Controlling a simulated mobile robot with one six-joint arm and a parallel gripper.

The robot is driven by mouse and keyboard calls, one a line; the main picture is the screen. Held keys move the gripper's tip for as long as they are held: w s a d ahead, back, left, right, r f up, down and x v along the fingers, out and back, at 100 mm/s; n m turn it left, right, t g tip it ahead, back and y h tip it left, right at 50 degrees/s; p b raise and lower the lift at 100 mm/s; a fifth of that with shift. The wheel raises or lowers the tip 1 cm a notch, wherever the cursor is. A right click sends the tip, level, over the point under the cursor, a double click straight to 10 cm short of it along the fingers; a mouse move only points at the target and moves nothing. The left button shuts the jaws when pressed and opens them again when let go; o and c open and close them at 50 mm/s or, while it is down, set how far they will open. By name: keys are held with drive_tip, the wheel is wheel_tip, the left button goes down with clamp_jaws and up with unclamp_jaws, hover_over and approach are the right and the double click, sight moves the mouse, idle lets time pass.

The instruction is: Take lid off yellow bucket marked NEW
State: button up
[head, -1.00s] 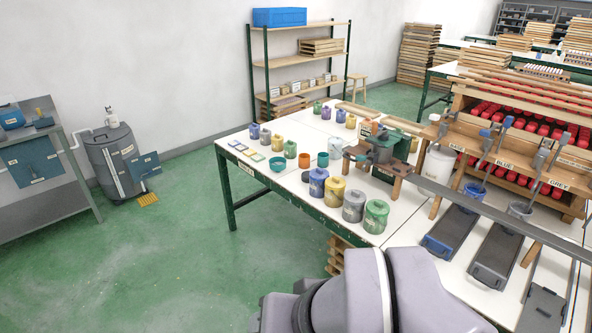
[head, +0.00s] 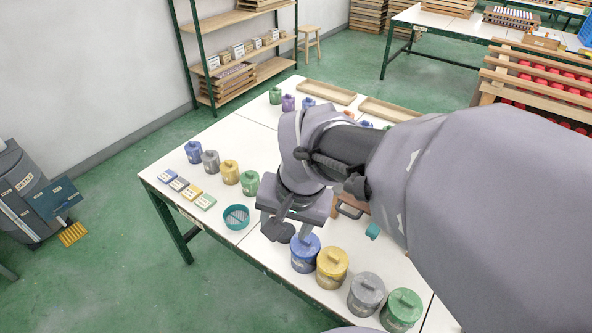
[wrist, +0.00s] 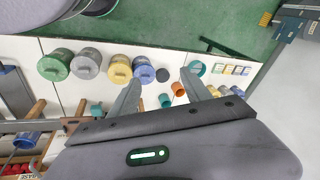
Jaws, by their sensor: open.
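A yellow lidded bucket (head: 332,268) stands in the front row near the table edge, between a blue bucket (head: 305,252) and a grey bucket (head: 366,292). Its lid is on, with a raised handle; its label is too small to read. In the wrist view the yellow bucket (wrist: 120,70) is left of my fingers. A smaller yellow pot (head: 230,172) stands farther back. My gripper (head: 288,230) is open and empty, pointing down left of the blue bucket, near a dark round disc; the open fingers also show in the wrist view (wrist: 160,76).
A green bucket (head: 402,310) ends the front row. A teal sieve (head: 236,217) and small coloured cards (head: 187,190) lie to the left on the white table (head: 262,130). My arm hides much of the table's right side.

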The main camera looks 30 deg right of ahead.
drive_tip(key=w+d+f+m+g+p, duration=0.2)
drive_tip(key=d+m+p, duration=0.1)
drive_tip(key=d, duration=0.4)
drive_tip(key=m+g+p, duration=0.1)
drive_tip(key=m+p, duration=0.1)
hover_over(334, 255)
wheel_tip(334, 255, down, 5)
wheel_tip(334, 255, down, 17)
drive_tip(key=b, duration=0.6)
drive_tip(key=shift+f, duration=0.2)
drive_tip(key=shift+r, duration=0.1)
drive_tip(key=shift+c, duration=0.3)
clamp_jaws()
drive_tip(key=shift+r, duration=0.1)
